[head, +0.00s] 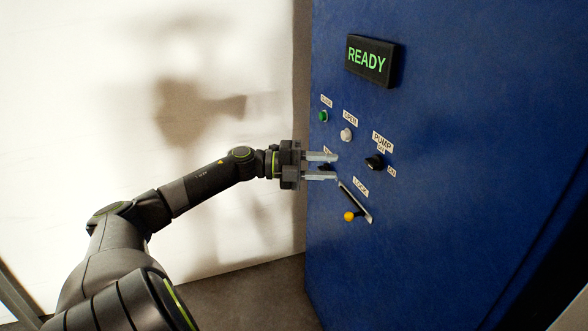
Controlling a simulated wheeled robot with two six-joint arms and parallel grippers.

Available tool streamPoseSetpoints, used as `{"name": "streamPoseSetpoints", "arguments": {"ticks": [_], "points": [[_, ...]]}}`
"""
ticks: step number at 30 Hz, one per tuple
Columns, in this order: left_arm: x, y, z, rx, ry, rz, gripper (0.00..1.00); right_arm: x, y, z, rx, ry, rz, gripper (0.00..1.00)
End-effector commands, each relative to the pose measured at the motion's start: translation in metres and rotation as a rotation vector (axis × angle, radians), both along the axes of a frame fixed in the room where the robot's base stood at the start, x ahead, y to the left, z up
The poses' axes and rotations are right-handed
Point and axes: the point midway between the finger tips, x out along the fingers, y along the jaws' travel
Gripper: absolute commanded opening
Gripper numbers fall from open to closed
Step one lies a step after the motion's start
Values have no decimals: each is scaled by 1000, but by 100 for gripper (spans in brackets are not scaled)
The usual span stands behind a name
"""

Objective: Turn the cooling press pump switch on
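The blue press cabinet (450,140) fills the right side of the head view. The pump switch (375,162) is a black knob under a PUMP label (382,140). An ON label (392,171) sits at its right and a small label, likely OFF, just above it. I cannot tell which way the knob points. My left gripper (335,166) is open and empty, its two fingers one above the other and pointing right. Its fingertips are left of the pump switch and apart from it in the picture. My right gripper is not in view.
Another dark knob (325,167) shows between my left fingers, its label mostly hidden. A green button (323,116) and a white button (346,134) sit above. A yellow-tipped LOCK lever (350,216) is below. The display (371,61) reads READY. A white wall stands at left.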

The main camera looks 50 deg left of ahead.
Motion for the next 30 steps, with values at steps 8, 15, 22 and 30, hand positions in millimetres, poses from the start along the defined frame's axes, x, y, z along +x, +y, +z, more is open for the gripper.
{"name": "streamPoseSetpoints", "arguments": {"ticks": [8,15,22,30], "points": [[-28,28,-1,5,5,2,33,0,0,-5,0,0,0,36],[-45,46,0,3,4,2,33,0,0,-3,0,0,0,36],[-51,51,1,1,-1,2,33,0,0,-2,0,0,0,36],[-51,51,1,0,-1,2,33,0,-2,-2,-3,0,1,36]]}}
